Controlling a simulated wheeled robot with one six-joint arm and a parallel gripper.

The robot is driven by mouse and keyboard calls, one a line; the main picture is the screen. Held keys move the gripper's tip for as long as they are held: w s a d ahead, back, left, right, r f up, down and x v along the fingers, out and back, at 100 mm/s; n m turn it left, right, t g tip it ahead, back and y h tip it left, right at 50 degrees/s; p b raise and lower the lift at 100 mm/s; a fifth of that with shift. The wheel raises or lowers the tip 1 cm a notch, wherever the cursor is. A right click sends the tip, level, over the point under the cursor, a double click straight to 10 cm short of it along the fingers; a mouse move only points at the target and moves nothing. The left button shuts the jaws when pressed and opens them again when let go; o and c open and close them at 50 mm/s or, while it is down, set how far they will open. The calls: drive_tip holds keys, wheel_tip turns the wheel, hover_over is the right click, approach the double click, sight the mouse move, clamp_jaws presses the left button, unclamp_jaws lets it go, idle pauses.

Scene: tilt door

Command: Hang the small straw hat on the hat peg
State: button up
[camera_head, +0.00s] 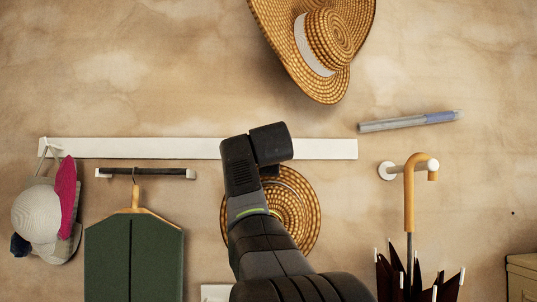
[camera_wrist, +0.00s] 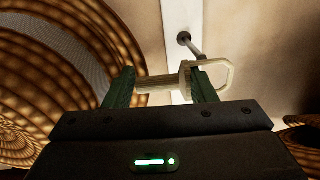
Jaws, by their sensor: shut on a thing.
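The small straw hat (camera_head: 297,212) is against the wall below the white rail, partly hidden by my arm in the head view. I cannot see clearly how this joins the small hat. A slim peg (camera_wrist: 193,46) with a dark round base stands out from the white rail, close to the loop. I cannot tell whether it passes through the loop. My fingers are hidden in the head view.
A large straw hat (camera_head: 329,40) with a white band hangs above. The white rail (camera_head: 190,148) runs across the wall. Caps (camera_head: 38,214) and a green garment (camera_head: 134,260) hang left. A grey-blue tube (camera_head: 409,121) and a hooked umbrella (camera_head: 409,200) are right.

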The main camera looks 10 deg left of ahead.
drive_tip(key=shift+w+a, duration=0.1)
drive_tip(key=shift+w, duration=0.45)
drive_tip(key=shift+w+a+f+p, duration=0.1)
drive_tip(key=shift+w+p, duration=0.25)
drive_tip(key=shift+w, duration=0.2)
drive_tip(key=w+a+p, duration=0.1)
drive_tip(key=w+p, duration=0.2)
drive_tip(key=w, duration=0.3)
idle(3.0)
drive_tip(key=shift+w+a+f, duration=0.25)
drive_tip(key=shift+w+f, duration=0.35)
drive_tip(key=shift+w, duration=0.05)
idle(1.3)
drive_tip(key=shift+f, duration=0.15)
idle(0.5)
drive_tip(key=o, duration=1.1)
